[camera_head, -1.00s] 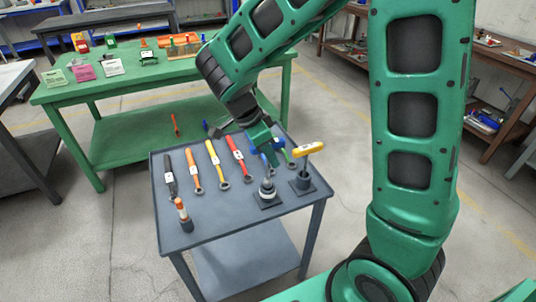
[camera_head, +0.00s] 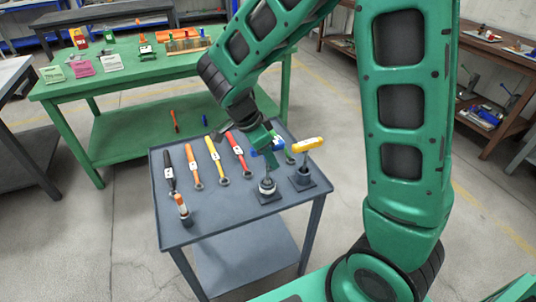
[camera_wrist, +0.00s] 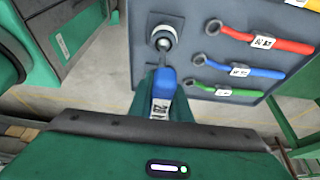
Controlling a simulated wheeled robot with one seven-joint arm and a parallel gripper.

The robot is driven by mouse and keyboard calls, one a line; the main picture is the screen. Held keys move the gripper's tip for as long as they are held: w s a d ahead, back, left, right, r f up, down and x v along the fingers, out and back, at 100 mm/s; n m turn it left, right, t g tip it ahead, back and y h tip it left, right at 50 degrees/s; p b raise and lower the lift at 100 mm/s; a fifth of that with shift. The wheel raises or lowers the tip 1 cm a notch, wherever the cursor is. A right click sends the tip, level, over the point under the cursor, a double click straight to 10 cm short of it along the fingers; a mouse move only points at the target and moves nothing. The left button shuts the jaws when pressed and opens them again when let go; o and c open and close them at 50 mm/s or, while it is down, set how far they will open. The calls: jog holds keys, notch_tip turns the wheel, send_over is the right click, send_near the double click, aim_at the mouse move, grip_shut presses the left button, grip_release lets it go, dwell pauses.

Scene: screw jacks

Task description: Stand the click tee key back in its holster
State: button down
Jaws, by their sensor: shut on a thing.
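My gripper (camera_head: 270,150) is shut on the blue handle (camera_wrist: 164,82) of a tee key, above the right part of the grey cart top. In the wrist view the blue handle, with a white label, sits between my green fingers (camera_wrist: 161,105). A round holster with a pale ring (camera_head: 267,186) stands on a dark square base just below the key; it also shows in the wrist view (camera_wrist: 163,39). The key's shaft comes down at the holster's mouth. I cannot tell how deep it goes in.
A yellow tee key (camera_head: 308,145) stands in a dark holster (camera_head: 302,179) close to the right. Several ring spanners, one red (camera_head: 238,150), lie to the left on the cart (camera_head: 225,210). A green table (camera_head: 70,90) stands behind.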

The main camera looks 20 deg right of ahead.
jog(key=shift+f, duration=1.45)
jog(key=c, duration=1.6)
grip_release()
jog(key=shift+o, duration=0.2)
jog(key=v, duration=1)
jog(key=shift+a+r, duration=0.2)
jog(key=shift+r, duration=0.1)
